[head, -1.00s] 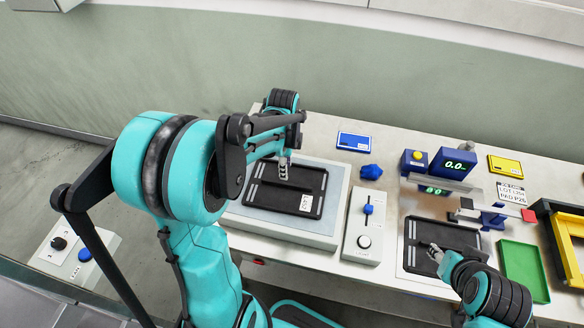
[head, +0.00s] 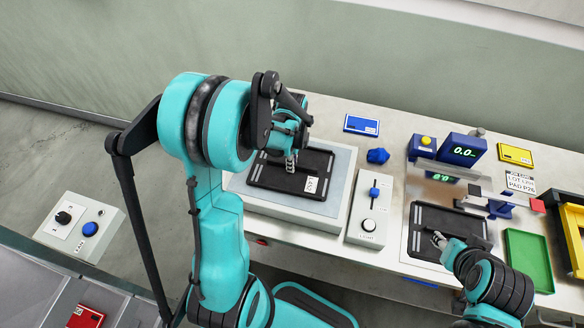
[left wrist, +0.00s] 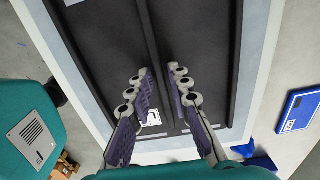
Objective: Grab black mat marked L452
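A black mat (head: 262,178) with raised side rails and a white label (head: 312,184) lies on a pale grey raised platform (head: 277,207). The label's print is too small to read surely now. My left gripper (head: 290,160) is over the mat's middle, fingers pointing down. In the left wrist view its two fingers (left wrist: 160,80) stand apart over the mat (left wrist: 105,50), with nothing held between them; contact is unclear. My right gripper (head: 437,238) is over another black mat (head: 425,218) on the right; its finger opening is unclear.
Further right are a display (head: 463,149), a green tray (head: 527,258) and a yellow-edged bin (head: 567,225). A blue card (head: 361,124) and blue knob (head: 378,156) lie behind.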

